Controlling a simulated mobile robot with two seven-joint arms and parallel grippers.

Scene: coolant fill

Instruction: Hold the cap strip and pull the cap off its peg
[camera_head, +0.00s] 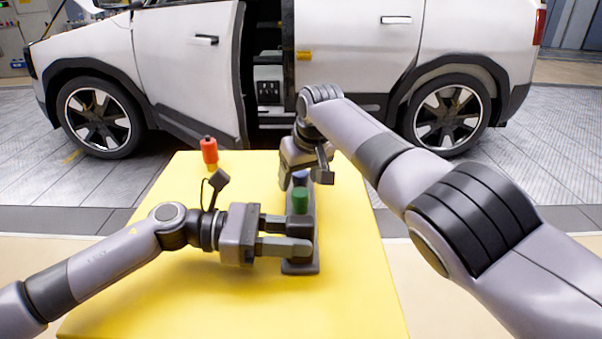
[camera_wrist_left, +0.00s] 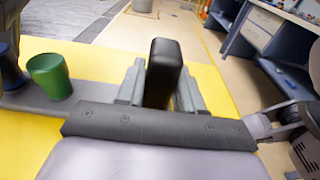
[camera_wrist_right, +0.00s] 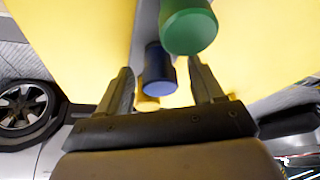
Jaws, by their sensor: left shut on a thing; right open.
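The dark grey cap strip (camera_head: 299,267) lies on the yellow table top, running away from me. It carries a green cap (camera_head: 300,201), a blue cap (camera_head: 300,178) and a yellow cap (camera_wrist_right: 147,104). My left gripper (camera_head: 308,235) is shut on the strip's black upright block (camera_wrist_left: 164,72), at the near end. The green cap (camera_wrist_left: 50,77) stands apart from it. My right gripper (camera_wrist_right: 166,85) is open over the far part of the strip. The blue cap (camera_wrist_right: 158,70) shows between its fingers, with the yellow cap partly hidden behind the gripper. Contact with either cap cannot be told.
A red-orange bottle (camera_head: 209,151) with a dark top stands at the table's far left. A white car (camera_head: 355,45) with an open door gap is beyond the table (camera_head: 180,305). The table's near left and right side are clear.

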